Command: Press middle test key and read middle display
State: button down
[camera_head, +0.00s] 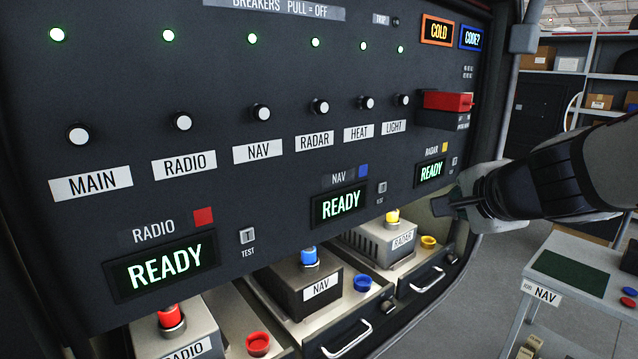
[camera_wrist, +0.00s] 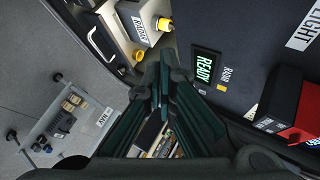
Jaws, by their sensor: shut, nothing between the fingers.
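The middle display (camera_head: 341,205), under the NAV label with a blue square, reads READY in green. The middle test key (camera_head: 382,187) is a small grey square button just right of it. My gripper (camera_head: 437,207) is shut and empty, in front of the panel's lower right. It is to the right of the middle key and apart from it, just below the RADAR display (camera_head: 431,170), which also reads READY. The wrist view shows my closed fingers (camera_wrist: 162,85) and the RADAR display (camera_wrist: 205,67) beside them. The middle key is not visible there.
The RADIO display (camera_head: 163,271) at left reads READY, with its own test key (camera_head: 247,236). A red guarded switch (camera_head: 448,102) juts out at upper right. Drawers with NAV (camera_head: 321,287) and RADAR units lie below. A cart (camera_head: 574,268) stands at right.

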aim_at(382, 187)
dwell(0.3)
jog(key=w+a, duration=0.5)
jog(key=w, duration=0.2)
jog(key=shift+p, duration=0.4)
jog(key=shift+w+a, duration=0.1)
jog(key=shift+a, duration=0.05)
dwell(1.2)
jog(key=shift+w+a, duration=0.2)
jog(key=shift+w, duration=0.05)
jog(key=shift+w+a, duration=0.25)
jog(key=shift+w, duration=0.1)
dwell(0.7)
jog(key=shift+s+d, duration=0.1)
dwell(0.4)
jog(key=shift+s+d, duration=0.4)
jog(key=shift+s, duration=0.2)
